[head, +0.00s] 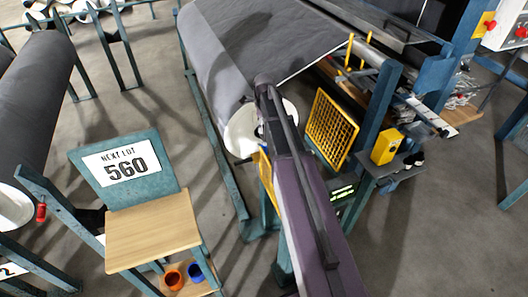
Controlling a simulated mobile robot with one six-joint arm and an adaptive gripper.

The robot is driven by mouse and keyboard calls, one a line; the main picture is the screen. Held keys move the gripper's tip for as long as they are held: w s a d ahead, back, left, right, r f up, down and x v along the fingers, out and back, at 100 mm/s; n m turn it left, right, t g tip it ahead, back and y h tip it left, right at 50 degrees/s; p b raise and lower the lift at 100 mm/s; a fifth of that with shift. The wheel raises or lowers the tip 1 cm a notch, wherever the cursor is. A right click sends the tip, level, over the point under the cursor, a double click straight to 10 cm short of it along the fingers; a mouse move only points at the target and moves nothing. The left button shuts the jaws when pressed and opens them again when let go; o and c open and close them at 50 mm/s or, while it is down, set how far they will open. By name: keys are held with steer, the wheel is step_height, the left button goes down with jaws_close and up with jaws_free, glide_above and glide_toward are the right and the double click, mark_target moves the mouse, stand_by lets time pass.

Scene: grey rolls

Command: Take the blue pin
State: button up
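I cannot make out a clear pin shape. The only small bright blue thing is a round, hollow-looking piece (196,272) on the low wooden shelf of the lot stand, at the bottom left of the head view. It stands beside a similar orange piece (174,279); whether either holds or is a pin is too small to tell. My purple arm runs from the bottom edge up to the middle of the picture. My gripper is not visible, so its state does not show.
A large grey roll (225,60) on a teal frame lies behind my arm. A yellow mesh guard (331,130) and yellow box (386,147) are to the right. Floor (440,225) is clear at lower right.

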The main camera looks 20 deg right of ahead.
mark_target(264, 144)
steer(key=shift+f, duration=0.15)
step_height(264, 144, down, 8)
steer(key=b, duration=0.8)
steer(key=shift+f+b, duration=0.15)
steer(key=shift+b, duration=0.2)
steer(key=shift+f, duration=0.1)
stand_by(0.4)
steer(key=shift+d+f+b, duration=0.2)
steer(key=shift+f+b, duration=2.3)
steer(key=shift+b, duration=0.1)
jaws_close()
